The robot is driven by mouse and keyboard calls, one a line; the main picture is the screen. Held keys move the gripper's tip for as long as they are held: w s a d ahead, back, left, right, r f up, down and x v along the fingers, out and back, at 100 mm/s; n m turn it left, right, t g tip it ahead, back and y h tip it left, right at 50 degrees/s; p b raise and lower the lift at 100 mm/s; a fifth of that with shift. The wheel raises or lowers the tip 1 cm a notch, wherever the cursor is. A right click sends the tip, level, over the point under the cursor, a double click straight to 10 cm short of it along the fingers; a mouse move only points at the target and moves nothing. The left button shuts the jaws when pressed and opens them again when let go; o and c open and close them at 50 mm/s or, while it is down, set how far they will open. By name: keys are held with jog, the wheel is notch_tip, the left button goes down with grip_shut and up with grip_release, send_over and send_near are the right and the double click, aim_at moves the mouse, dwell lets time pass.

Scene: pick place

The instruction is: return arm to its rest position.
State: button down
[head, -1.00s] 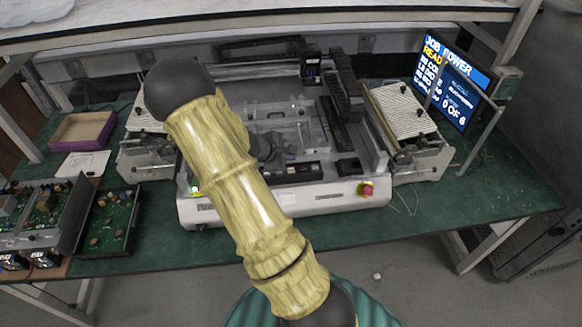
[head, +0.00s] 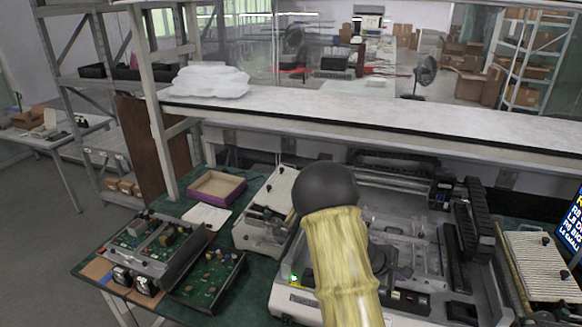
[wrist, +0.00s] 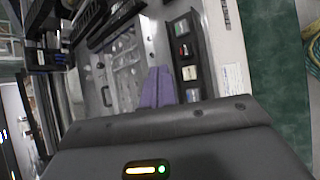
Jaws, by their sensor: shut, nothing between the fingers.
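My arm, with yellow bamboo-like links, rises from the bottom right of the head view to a dark rounded joint. In the wrist view my gripper (wrist: 157,86) shows as two purple fingers, shut together and empty. They hang over the grey bench machine (wrist: 125,60), and I cannot tell how high above it. In the head view the arm covers part of this machine (head: 300,305), and the fingers cannot be made out there.
The green bench (head: 95,268) carries open circuit-board units (head: 150,250) and a purple-rimmed box (head: 217,187) on the left. A white shelf (head: 350,118) with a plastic bundle (head: 208,81) runs above the bench. A screen (head: 572,228) stands at the right edge. Floor at far left is clear.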

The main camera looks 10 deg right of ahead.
jog(key=s+a+r+m+y, duration=0.3)
jog(key=s+a, duration=0.1)
jog(key=a, duration=0.5)
jog(key=s+a+r+m+t+y, duration=0.1)
jog(key=s+a+r+m+y, duration=0.2)
jog(key=a, duration=0.6)
jog(key=s+a+r+m+t+y, duration=0.1)
jog(key=s+a+r+m+y, duration=0.2)
jog(key=a, duration=0.6)
jog(key=s+r, duration=0.1)
jog(key=s, duration=0.1)
jog(key=shift+s+a+r+m, duration=0.3)
jog(key=shift+s+a+m, duration=0.1)
